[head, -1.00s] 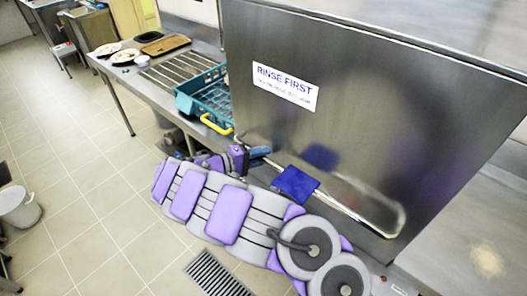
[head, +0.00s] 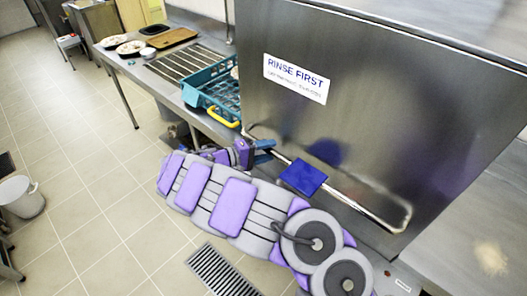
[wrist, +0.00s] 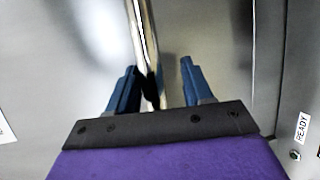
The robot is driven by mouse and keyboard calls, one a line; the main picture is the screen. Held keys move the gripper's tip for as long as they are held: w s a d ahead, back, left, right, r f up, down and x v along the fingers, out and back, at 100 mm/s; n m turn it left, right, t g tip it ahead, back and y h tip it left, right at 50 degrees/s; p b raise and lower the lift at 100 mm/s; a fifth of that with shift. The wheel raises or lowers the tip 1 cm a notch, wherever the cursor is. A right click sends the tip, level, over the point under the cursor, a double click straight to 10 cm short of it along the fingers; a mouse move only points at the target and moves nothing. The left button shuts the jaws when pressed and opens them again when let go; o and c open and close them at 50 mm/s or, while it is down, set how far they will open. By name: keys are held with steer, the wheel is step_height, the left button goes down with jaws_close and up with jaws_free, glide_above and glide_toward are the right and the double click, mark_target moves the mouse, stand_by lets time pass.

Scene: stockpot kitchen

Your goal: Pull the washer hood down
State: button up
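The washer hood (head: 390,120) is a large steel box with a "RINSE FIRST" label, filling the right of the head view. Its long bar handle (head: 352,198) runs along the lower front. My gripper (head: 265,150) is near the left part of this handle. In the wrist view, the blue fingers of my gripper (wrist: 158,82) are apart, with the shiny handle bar (wrist: 143,40) running between them. The bar is closer to the left finger, and a gap shows at the right finger. Contact cannot be told. The palm hides the bar's lower part.
A teal rack (head: 212,92) with a yellow handle sits on the steel counter (head: 140,72) left of the hood. Plates and trays lie farther back. A white bin (head: 20,197) stands on the open tiled floor at left. A floor drain (head: 220,270) is below my arm.

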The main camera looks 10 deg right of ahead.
steer(key=shift+d, duration=0.2)
steer(key=p+v, duration=0.2)
steer(key=v, duration=1.6)
steer(key=shift+w+d, duration=0.1)
